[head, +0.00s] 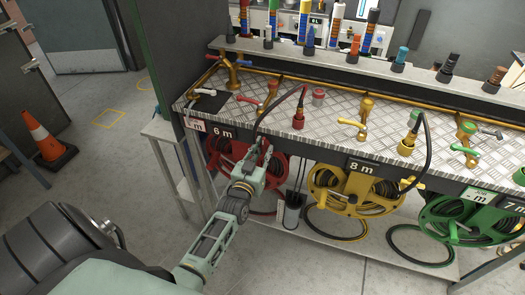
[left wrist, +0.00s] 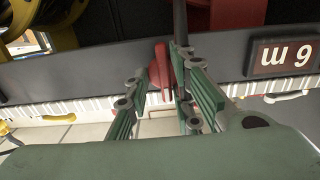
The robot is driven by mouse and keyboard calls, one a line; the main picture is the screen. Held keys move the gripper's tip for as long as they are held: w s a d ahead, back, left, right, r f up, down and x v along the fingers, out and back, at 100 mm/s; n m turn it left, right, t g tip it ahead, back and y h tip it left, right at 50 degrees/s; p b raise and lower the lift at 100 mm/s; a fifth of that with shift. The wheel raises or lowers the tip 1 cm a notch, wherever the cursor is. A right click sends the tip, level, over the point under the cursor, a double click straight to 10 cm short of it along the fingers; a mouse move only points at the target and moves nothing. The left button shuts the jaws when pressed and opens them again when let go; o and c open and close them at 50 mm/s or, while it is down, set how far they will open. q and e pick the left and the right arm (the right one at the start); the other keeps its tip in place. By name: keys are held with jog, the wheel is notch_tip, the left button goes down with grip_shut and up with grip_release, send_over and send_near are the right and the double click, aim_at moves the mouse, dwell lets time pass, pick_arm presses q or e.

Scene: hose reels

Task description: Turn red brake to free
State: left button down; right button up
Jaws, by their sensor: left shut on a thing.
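My left gripper (head: 260,155) reaches the front of the bench by the red hose reel (head: 222,148), just right of the 6 m label (head: 222,133). In the left wrist view the picture is upside down, and the red brake lever (left wrist: 161,68) stands between the green fingers of my left gripper (left wrist: 165,92). The gripper is shut on this lever. The fingers hide most of the brake in the head view, and its exact angle is hard to tell. My right gripper is not in view.
A yellow reel (head: 352,190) and a green reel (head: 465,215) hang to the right under the checker-plate bench top (head: 335,110). Valves and hose nozzles stand on the bench. A black hose hangs close beside my fingers. An orange cone (head: 45,140) stands at left on open floor.

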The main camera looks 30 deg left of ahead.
pick_arm(q)
jog(key=shift+d, duration=0.15)
dwell(0.3)
jog(key=c, duration=1.6)
grip_release()
jog(key=shift+w+r, duration=0.1)
jog(key=shift+w, duration=0.05)
jog(key=shift+o, duration=0.2)
jog(key=shift+s, duration=0.25)
jog(key=v, duration=1.1)
jog(key=shift+s, duration=0.25)
